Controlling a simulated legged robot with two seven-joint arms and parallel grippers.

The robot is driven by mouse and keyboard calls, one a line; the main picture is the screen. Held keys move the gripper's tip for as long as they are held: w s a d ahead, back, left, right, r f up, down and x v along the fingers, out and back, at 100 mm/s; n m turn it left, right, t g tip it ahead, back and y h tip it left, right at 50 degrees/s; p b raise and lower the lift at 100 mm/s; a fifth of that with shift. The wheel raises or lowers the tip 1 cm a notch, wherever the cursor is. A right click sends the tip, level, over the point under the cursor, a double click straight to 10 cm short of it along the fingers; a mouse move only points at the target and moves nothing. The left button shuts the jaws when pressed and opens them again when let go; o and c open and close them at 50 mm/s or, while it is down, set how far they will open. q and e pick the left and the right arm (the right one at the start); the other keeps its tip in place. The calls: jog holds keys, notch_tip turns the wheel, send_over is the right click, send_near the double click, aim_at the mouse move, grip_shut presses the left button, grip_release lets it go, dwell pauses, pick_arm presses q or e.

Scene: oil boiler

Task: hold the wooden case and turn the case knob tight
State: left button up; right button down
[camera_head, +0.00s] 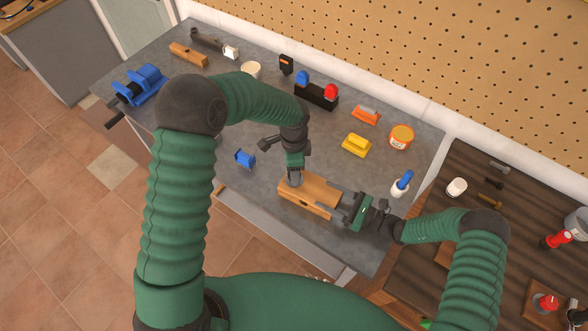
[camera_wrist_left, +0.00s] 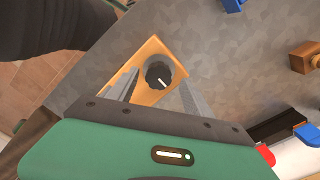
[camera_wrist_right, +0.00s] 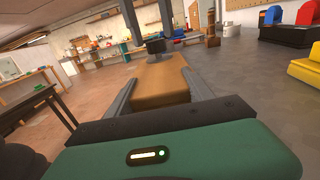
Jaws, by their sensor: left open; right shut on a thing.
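The wooden case (camera_head: 308,191) lies near the front edge of the grey workbench. My right gripper (camera_head: 338,202) is shut on its right end, with a finger along each side. In the right wrist view the case (camera_wrist_right: 160,80) runs away between the fingers, with the dark knob (camera_wrist_right: 155,46) at its far end. My left gripper (camera_head: 295,180) points down at the case's left end. In the left wrist view the round black knob (camera_wrist_left: 159,75), with a white mark, sits between its open fingers; I cannot tell whether they touch it. The knob is hidden in the head view.
A small blue item (camera_head: 245,158) lies left of the case. A yellow block (camera_head: 356,145), an orange tub (camera_head: 401,137) and a blue-topped white bottle (camera_head: 401,184) stand behind and right. A blue vise (camera_head: 140,86) is at the far left. Bench left of the case is mostly clear.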

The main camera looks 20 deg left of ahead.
jog(key=shift+f, duration=0.1)
pick_arm(q)
notch_tip(320, 180, up, 10)
jog(key=shift+r, duration=0.1)
jog(key=shift+w, duration=0.1)
pick_arm(e)
jog(key=shift+c, duration=1.6)
grip_release()
